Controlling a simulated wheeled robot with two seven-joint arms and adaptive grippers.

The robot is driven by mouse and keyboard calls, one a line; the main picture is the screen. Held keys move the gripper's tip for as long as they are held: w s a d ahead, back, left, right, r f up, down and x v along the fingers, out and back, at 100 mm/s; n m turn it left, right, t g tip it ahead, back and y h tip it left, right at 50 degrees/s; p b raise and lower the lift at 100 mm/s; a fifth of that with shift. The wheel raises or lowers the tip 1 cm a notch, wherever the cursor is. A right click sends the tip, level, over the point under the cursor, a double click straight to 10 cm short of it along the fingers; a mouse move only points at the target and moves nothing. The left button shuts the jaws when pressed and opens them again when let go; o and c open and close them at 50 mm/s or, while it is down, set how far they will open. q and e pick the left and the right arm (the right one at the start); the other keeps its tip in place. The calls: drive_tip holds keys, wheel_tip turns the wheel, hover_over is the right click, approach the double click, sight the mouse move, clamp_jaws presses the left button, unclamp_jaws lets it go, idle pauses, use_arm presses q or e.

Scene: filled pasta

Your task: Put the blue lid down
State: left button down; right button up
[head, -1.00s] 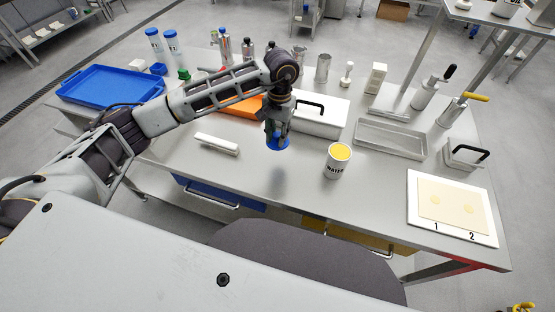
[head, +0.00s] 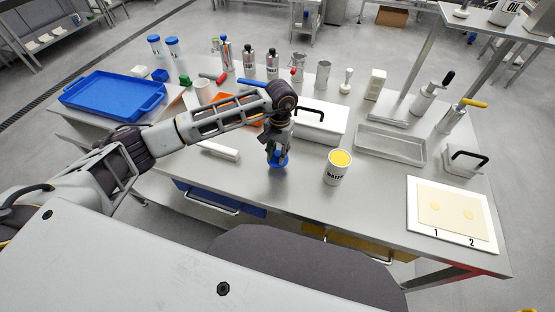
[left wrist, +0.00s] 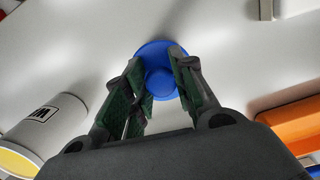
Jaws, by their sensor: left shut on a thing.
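The blue lid (head: 279,162) is low over the steel table (head: 300,190), left of the white cup. My left gripper (head: 278,155) points down and is shut on the lid. In the left wrist view the round blue lid (left wrist: 158,72) shows between the two green-padded fingertips (left wrist: 160,85). I cannot tell whether the lid touches the table. My right gripper is not in view.
The white cup (head: 338,168) with a yellow top stands close to the right of the lid. A white bar (head: 220,151) lies to the left. A white box (head: 318,125) stands behind. The table front near the lid is clear.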

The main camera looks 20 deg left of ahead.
use_arm(q)
drive_tip(key=shift+f, duration=0.15)
drive_tip(key=shift+f, duration=1.75)
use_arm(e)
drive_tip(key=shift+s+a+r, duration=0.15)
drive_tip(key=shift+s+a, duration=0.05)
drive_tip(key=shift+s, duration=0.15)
use_arm(q)
drive_tip(key=shift+f, duration=0.1)
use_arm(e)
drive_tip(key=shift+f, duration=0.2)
use_arm(q)
drive_tip(key=c, duration=1.2)
unclamp_jaws()
drive_tip(key=shift+o, duration=0.2)
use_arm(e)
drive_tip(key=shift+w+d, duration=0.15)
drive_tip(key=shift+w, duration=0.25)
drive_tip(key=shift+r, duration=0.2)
